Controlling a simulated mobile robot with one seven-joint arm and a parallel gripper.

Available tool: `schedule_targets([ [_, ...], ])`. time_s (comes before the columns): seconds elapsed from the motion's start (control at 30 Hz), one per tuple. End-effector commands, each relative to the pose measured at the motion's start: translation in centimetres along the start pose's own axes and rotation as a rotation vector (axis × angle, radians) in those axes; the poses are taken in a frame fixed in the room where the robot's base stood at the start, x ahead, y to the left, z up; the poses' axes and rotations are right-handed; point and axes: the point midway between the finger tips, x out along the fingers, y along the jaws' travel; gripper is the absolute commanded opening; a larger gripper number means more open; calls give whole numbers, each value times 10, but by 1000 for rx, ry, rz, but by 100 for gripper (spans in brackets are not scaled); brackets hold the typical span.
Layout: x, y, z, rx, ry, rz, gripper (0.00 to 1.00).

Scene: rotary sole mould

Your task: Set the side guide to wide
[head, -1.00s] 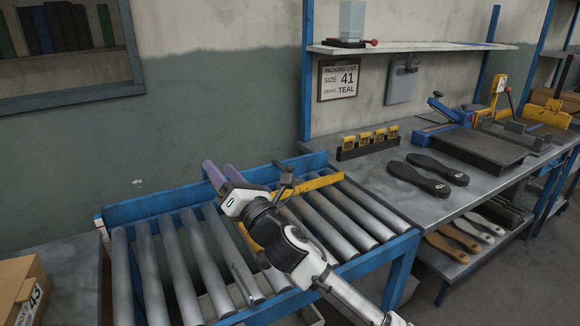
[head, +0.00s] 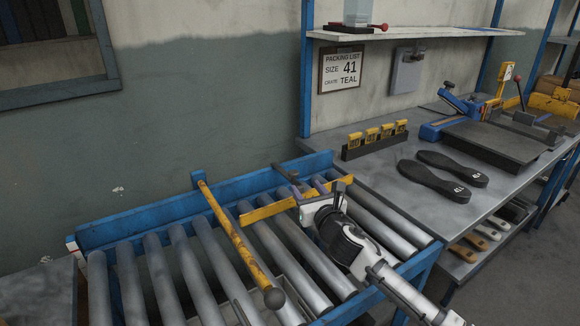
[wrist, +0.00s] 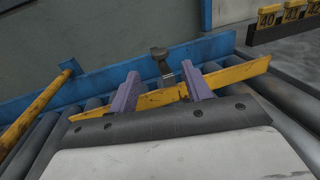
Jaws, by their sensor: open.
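The side guide appears to be the yellow bar (head: 262,212) lying across the grey rollers; no wide marking is legible. It also shows in the wrist view (wrist: 232,74), behind my fingers. I cannot tell whether the fingers touch the bar. My wrist hides part of the bar in the head view.
A yellow rod (head: 233,238) with a dark ball end slants across the rollers left of my gripper. A blue conveyor frame (head: 160,211) edges the rollers. A bench (head: 400,206) at right holds black soles (head: 442,178) and yellow number tags (head: 372,136). A packing list (head: 341,70) hangs behind.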

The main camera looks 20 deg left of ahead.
Motion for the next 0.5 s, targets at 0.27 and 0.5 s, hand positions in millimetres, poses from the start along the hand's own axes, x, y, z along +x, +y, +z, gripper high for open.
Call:
schedule_targets([
  [0.27,55,2,2,5,1,3,49],
  [0.5,96,2,1,3,1,3,49],
])
